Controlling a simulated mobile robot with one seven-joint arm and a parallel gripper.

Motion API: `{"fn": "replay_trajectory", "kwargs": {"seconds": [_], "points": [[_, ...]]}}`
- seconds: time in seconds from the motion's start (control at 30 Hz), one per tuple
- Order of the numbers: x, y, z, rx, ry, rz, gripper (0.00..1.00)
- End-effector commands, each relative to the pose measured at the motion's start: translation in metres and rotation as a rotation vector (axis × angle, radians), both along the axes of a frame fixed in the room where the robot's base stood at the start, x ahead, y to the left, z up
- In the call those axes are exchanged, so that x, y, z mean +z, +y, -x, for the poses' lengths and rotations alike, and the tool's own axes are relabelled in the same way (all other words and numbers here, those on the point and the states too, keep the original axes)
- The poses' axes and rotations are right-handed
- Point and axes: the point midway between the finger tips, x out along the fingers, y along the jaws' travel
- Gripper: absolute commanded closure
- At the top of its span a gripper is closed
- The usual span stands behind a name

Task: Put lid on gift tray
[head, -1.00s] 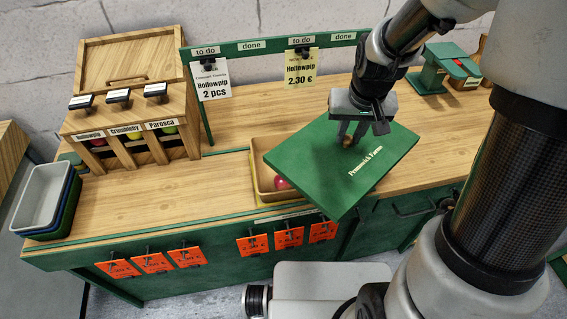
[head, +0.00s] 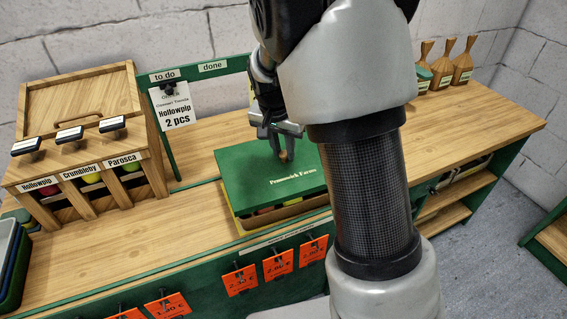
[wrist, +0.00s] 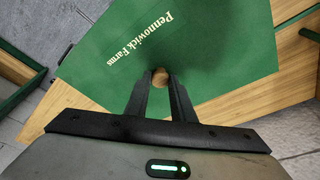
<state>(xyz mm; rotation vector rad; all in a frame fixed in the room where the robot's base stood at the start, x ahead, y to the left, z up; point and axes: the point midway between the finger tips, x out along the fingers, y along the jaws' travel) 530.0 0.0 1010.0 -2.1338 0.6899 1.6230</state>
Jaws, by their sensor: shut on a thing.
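The green lid (head: 262,185) with "Pennowick Farms" lettering hangs from my gripper (head: 284,155), which is shut on its small round wooden knob. In the head view the lid is over the wooden gift tray (head: 300,209), close above it, and the tray's front wall shows below the lid's front edge. I cannot tell whether the lid touches the tray. The tray's contents are mostly hidden. In the wrist view the lid (wrist: 215,45) fills the upper middle and the two fingers close around the knob (wrist: 160,77).
A wooden dispenser (head: 85,115) with labelled apple chutes stands on the left. A rail (head: 195,72) with an order card (head: 172,106) stands behind. Orange price tags (head: 240,279) hang on the counter front. Counter right of my arm is clear.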

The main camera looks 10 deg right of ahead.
Motion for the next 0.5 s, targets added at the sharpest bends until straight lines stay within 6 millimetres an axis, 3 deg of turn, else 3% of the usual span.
{"fn": "replay_trajectory", "kwargs": {"seconds": [0.3, 0.5], "points": [[-0.037, 0.0, 0.0, 0.001, 0.002, 0.0, 1.0], [-0.038, 0.0, 0.0, 0.0, -0.001, 0.0, 1.0]]}}
